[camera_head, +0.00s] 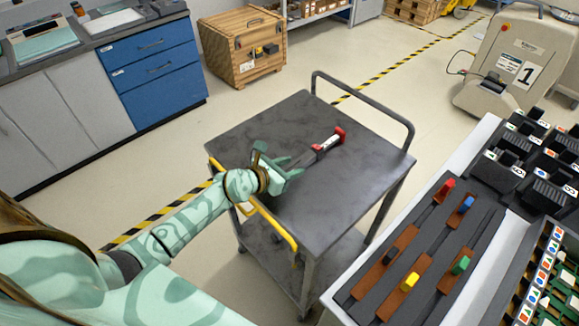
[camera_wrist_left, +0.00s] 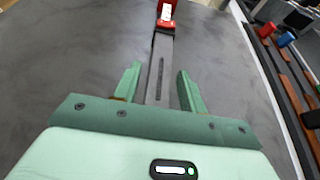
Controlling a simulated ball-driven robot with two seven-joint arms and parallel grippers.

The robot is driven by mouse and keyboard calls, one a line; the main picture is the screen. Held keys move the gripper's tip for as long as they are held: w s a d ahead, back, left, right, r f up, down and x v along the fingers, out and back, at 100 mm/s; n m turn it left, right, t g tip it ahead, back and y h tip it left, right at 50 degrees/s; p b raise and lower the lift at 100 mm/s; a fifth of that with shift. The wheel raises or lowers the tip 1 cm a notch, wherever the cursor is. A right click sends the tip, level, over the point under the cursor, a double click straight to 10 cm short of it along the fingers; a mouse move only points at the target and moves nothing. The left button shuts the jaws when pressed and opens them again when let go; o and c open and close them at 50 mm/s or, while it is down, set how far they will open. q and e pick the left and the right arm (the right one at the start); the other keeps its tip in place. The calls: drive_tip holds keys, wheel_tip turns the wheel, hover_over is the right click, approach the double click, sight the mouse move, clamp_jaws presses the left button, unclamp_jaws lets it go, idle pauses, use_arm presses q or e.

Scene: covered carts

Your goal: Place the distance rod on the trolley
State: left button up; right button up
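The distance rod (camera_head: 328,143) is a dark grey bar with a red end and a white label. It lies over the dark grey top of the trolley (camera_head: 345,195) and appears to rest on it. My left gripper (camera_head: 293,166) is at the rod's near part. In the left wrist view the rod (camera_wrist_left: 161,62) runs between the two fingers (camera_wrist_left: 159,84), with a gap on each side, so the gripper is open around it. The rod's near end is hidden by the gripper. My right gripper is not in view.
A dark rack (camera_head: 478,228) with several coloured-ended pieces lies on a white-edged table at right, beside black holders (camera_head: 505,165). The trolley has a yellow handle (camera_head: 272,228) and a dark far rail (camera_head: 372,98). A wooden crate (camera_head: 243,48) stands behind. The trolley top is otherwise clear.

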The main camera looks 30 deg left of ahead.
use_arm(q)
drive_tip(key=shift+r, duration=0.25)
drive_tip(key=p+v, duration=0.3)
drive_tip(key=v, duration=0.9)
drive_tip(key=shift+f+p, duration=0.1)
drive_tip(key=shift+p, duration=0.2)
